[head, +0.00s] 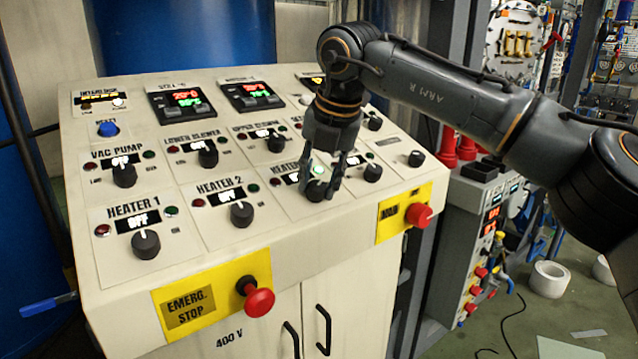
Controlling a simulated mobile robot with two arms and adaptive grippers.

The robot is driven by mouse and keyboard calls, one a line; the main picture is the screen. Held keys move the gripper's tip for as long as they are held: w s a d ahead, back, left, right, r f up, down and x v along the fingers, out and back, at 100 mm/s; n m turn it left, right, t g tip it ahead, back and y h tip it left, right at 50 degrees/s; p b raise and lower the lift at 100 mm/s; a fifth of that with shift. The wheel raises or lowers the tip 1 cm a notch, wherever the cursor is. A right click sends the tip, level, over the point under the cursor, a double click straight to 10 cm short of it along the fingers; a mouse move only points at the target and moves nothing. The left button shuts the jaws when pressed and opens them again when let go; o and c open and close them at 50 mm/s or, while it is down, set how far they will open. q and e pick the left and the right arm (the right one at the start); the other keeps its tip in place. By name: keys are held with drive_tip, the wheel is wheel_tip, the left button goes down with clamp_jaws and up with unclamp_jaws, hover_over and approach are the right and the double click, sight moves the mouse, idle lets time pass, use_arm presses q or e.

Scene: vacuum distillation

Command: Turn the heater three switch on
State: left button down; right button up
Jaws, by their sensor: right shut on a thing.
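The heater three switch (316,191) is a black rotary knob on the sloped cream control panel (182,246). My right gripper (321,187) reaches down from above with its fingers around this knob, shut on it. The fingers hide part of the knob and its label. A green lamp (318,170) just above the knob looks lit bright. The small display (290,178) beside it is partly hidden, and I cannot read it. My left gripper is not in view.
The heater 2 knob (241,213) and heater 1 knob (146,244) are to the left, with displays reading OFF. A red emergency stop button (259,299) and another red button (418,215) stick out along the panel's front edge. Another knob (373,172) stands close right of my gripper.

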idle(0.4)
drive_tip(key=o, duration=1.1)
drive_tip(key=shift+o, duration=0.2)
drive_tip(key=shift+r, duration=0.1)
drive_tip(key=v, duration=1.1)
drive_tip(key=shift+s+r, duration=0.15)
drive_tip(key=shift+r, duration=0.2)
drive_tip(key=shift+d+f, duration=0.1)
